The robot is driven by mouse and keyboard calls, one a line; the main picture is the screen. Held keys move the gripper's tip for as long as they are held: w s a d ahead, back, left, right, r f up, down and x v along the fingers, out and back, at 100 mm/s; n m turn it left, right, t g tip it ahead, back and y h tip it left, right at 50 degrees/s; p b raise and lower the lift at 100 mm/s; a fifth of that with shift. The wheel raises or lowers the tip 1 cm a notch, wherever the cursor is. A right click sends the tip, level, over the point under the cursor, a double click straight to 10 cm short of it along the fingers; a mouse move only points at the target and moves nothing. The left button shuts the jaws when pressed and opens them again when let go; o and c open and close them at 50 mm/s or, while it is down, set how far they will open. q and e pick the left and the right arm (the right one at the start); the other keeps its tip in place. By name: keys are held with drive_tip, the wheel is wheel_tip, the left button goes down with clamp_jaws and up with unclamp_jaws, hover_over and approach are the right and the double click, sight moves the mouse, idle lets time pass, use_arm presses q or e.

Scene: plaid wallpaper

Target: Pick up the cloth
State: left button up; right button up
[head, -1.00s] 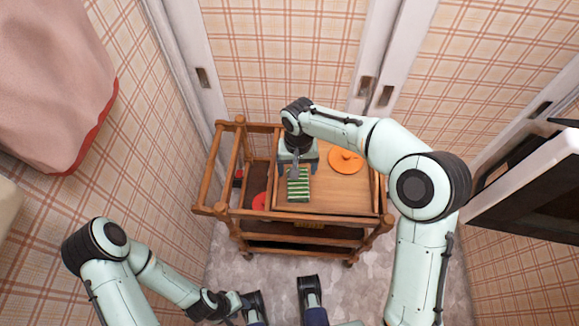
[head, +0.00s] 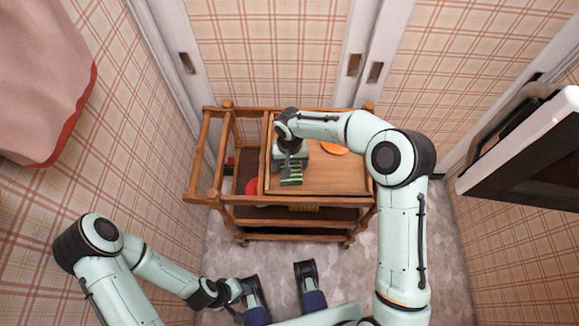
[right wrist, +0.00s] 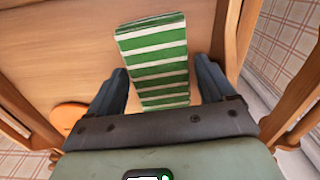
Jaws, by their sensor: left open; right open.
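The cloth (head: 291,177) is a folded green-and-white striped rectangle lying on the top of a wooden cart (head: 340,178). In the right wrist view the cloth (right wrist: 157,62) stretches lengthwise between and beyond the fingers. My right gripper (right wrist: 160,66) is open, with one finger on each side of the cloth. I cannot tell whether the fingers touch it. In the head view my right gripper (head: 290,163) hangs over the cloth and hides its far part. My left gripper (head: 238,290) is open and empty, low on the left, away from the cart.
An orange round object (head: 334,149) lies on the cart top, partly behind my right arm; it also shows in the right wrist view (right wrist: 67,117). A red object (head: 252,186) sits left of the board. Wooden rails surround the cart top. A dark-fronted appliance (head: 530,150) is at right.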

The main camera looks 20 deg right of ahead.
sight(290, 166)
drive_tip(key=shift+f, duration=0.4)
drive_tip(key=shift+c, duration=0.3)
drive_tip(key=c, duration=0.8)
drive_tip(key=shift+r, duration=0.1)
drive_tip(key=shift+c, duration=0.2)
wheel_tip(290, 166, up, 20)
drive_tip(key=p, duration=0.3)
drive_tip(key=shift+o, duration=0.9)
